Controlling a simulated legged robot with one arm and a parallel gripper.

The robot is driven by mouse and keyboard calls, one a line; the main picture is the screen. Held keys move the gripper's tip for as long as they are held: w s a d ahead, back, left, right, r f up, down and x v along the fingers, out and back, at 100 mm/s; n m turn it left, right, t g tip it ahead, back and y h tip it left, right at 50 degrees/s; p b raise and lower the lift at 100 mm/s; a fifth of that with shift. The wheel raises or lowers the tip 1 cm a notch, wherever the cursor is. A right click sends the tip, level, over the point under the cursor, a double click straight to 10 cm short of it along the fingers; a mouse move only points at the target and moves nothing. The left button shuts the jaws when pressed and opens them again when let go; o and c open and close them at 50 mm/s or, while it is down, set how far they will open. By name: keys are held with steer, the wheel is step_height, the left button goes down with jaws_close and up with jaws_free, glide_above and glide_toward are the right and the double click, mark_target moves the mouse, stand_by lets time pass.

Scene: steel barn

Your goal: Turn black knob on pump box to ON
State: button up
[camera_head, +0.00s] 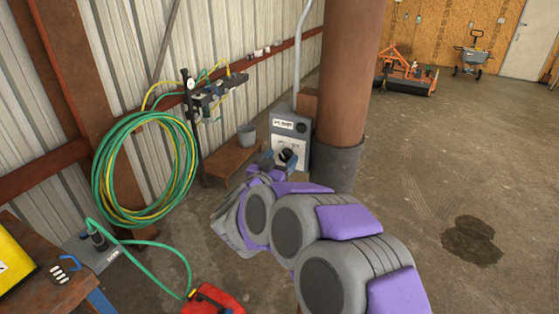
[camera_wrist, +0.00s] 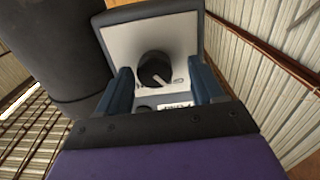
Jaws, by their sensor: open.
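The grey pump box (camera_head: 290,125) stands against the brown column, with a white label reading PUMP and a pale front plate. Its round black knob (camera_head: 287,155) sits low on that plate. In the wrist view the knob (camera_wrist: 153,68) shows between and beyond my two blue fingers, with a pale pointer mark slanting to the lower right. My gripper (camera_wrist: 158,66) is open, one finger on each side of the knob, with visible gaps. I cannot tell whether the fingertips reach around it. The plate's lettering is partly hidden by the right finger.
The brown column (camera_head: 347,70) with its dark base stands close right of the box. A wooden bench (camera_head: 230,160) with a grey bucket (camera_head: 246,135) is at left. A green and yellow hose (camera_head: 105,175) hangs on the wall. A red case (camera_head: 213,300) lies in front. Open floor is at right.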

steer(key=shift+d, duration=0.35)
steer(key=c, duration=0.4)
steer(key=shift+a, duration=0.1)
steer(key=c, duration=0.7)
steer(key=shift+o, duration=0.2)
steer(key=m, duration=0.1)
steer(key=m+b, duration=0.1)
steer(key=m, duration=0.1)
steer(key=shift+f+m+b, duration=0.2)
steer(key=shift+m+b, duration=0.1)
steer(key=m+b, duration=0.2)
steer(key=m, duration=0.1)
steer(key=shift+m, duration=0.3)
steer(key=m+b, duration=0.2)
steer(key=m, duration=0.1)
steer(key=shift+f, duration=0.15)
steer(key=shift+m+b, duration=1.05)
steer(key=shift+m, duration=0.75)
